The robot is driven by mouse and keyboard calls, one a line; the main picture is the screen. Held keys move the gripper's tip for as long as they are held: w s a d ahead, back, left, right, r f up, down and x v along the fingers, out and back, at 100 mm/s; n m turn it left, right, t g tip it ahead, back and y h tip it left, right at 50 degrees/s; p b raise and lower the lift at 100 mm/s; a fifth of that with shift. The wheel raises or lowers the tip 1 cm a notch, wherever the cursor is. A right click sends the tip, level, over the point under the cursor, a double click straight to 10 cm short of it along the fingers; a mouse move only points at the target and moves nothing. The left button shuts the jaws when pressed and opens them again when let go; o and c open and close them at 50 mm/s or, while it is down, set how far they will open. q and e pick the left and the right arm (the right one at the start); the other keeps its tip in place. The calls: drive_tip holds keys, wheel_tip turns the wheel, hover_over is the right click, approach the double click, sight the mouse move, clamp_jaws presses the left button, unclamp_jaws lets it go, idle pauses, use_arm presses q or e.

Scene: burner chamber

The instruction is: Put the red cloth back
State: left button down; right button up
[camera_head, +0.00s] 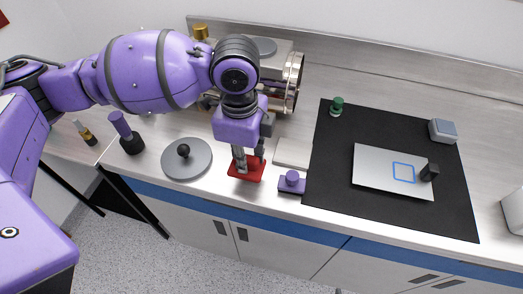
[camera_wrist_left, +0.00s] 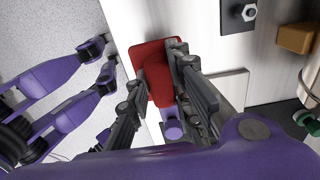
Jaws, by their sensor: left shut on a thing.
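The red cloth (camera_head: 240,174) lies at the front edge of the steel counter, left of a small purple block with a knob. My left gripper (camera_head: 248,163) points down over it, fingertips at the cloth. In the left wrist view the cloth (camera_wrist_left: 150,55) has a flat part and a raised part between the fingers. My left gripper (camera_wrist_left: 158,95) is shut on the raised part. The flat part looks to be on or just above the counter; I cannot tell which. My right gripper is not in view.
The purple block (camera_head: 291,183) and a pale plate (camera_head: 293,153) are close on the right. A grey disc with a black knob (camera_head: 187,162) is on the left. A metal chamber (camera_head: 283,75) stands behind. The black mat (camera_head: 335,185) holds a silver plate (camera_head: 380,165).

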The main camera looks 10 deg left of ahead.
use_arm(q)
drive_tip(key=f, duration=0.3)
drive_tip(key=shift+w+f, duration=0.25)
drive_tip(key=shift+f, duration=0.1)
drive_tip(key=shift+f, duration=0.1)
drive_tip(key=shift+f, duration=0.1)
drive_tip(key=c, duration=1.7)
unclamp_jaws()
drive_tip(key=shift+c, duration=0.2)
drive_tip(key=shift+o, duration=0.9)
